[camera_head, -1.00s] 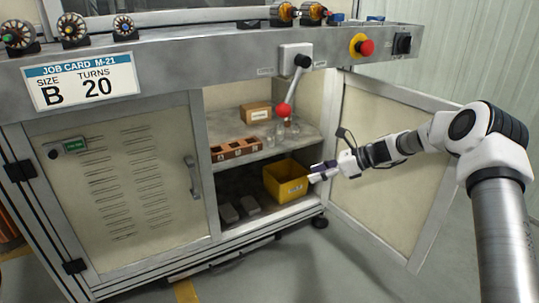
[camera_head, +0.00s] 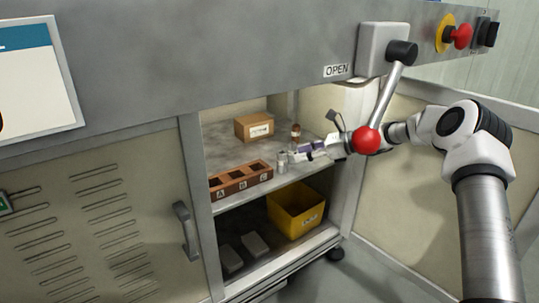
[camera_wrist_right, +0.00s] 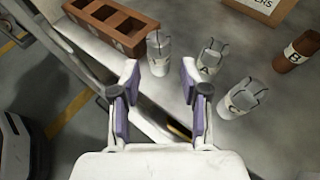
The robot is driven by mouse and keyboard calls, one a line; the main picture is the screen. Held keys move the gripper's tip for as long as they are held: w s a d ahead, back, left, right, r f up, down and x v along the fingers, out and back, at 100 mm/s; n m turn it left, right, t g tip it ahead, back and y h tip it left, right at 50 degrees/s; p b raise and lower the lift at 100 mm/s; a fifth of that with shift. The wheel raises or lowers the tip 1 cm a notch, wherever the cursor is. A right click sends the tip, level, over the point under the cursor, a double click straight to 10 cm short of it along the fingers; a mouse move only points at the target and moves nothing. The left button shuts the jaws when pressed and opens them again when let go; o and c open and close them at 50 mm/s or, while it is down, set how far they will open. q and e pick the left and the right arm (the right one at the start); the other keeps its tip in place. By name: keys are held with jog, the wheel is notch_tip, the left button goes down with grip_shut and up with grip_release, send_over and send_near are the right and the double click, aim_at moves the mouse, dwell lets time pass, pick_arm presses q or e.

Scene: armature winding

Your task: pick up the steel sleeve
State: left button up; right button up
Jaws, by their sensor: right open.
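Several small grey, steel-looking cylinders with labels and thin wire-like tops stand on the cabinet's upper shelf. In the right wrist view one (camera_wrist_right: 159,60) is just beyond the fingertips, one marked A (camera_wrist_right: 209,66) is to its right, and one marked C (camera_wrist_right: 240,100) is further right. Which is the steel sleeve I cannot tell. A grey cylinder (camera_head: 282,160) also shows in the head view. My right gripper (camera_wrist_right: 160,82) is open and empty, its purple-padded fingers apart and short of the cylinders; it also shows in the head view (camera_head: 304,153). My left gripper is not in view.
A brown cylinder marked B (camera_wrist_right: 297,51) stands to the right. A brown three-slot rack (camera_head: 240,181) and cardboard box (camera_head: 254,127) share the shelf. A yellow bin (camera_head: 295,211) sits below. A red-knobbed lever (camera_head: 367,140) hangs before my right arm.

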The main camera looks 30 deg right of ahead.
aim_at(282, 158)
jog(key=b+x, duration=0.5)
jog(key=x, duration=0.2)
jog(key=shift+a+f, duration=0.15)
jog(key=shift+f, duration=0.15)
jog(key=shift+r, duration=0.25)
grip_shut()
